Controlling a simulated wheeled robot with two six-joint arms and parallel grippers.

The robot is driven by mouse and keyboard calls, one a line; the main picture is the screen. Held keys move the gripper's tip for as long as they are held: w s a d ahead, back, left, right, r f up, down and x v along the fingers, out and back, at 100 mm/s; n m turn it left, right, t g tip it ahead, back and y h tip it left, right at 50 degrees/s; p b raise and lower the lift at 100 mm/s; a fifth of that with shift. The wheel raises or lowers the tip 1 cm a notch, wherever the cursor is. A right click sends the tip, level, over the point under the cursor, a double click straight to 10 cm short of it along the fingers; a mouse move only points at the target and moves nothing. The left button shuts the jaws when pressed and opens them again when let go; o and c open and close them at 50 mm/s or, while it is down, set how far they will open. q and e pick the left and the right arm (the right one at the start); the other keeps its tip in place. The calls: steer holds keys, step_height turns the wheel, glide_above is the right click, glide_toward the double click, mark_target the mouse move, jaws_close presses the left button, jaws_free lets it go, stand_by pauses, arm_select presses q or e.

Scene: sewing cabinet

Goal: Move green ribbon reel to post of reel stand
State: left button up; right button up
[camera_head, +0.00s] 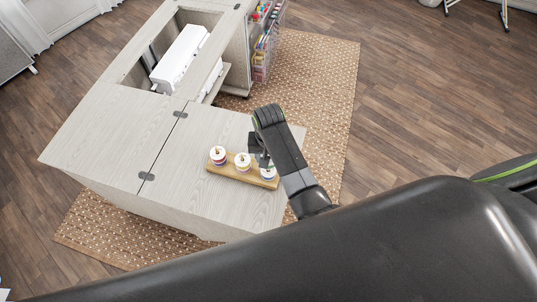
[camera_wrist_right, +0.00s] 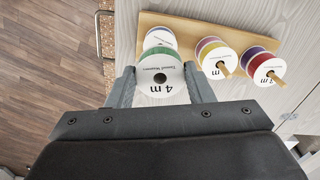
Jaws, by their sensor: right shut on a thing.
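The green ribbon reel (camera_wrist_right: 160,78) has a white face marked "4 m" and a green band. My right gripper (camera_wrist_right: 161,84) is shut on it, with one finger on each side. In the head view my right gripper (camera_head: 260,152) is over the right end of the wooden reel stand (camera_head: 230,173), and the green reel cannot be made out clearly. In the wrist view the green reel partly covers another white reel with a blue-purple band (camera_wrist_right: 160,38) at that end of the stand (camera_wrist_right: 190,25). Whether the green reel touches it or a post I cannot tell. My left gripper is not in view.
Two more reels, a yellow-pink one (camera_wrist_right: 214,57) and a red-purple one (camera_wrist_right: 258,64), sit on the stand's other posts. The stand lies on the pale cabinet top (camera_head: 200,128), near its edge. A white sewing machine (camera_head: 180,57) is in the cabinet opening behind.

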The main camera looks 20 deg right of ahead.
steer(key=shift+f+b, duration=0.5)
steer(key=shift+f, duration=0.55)
steer(key=o, duration=1)
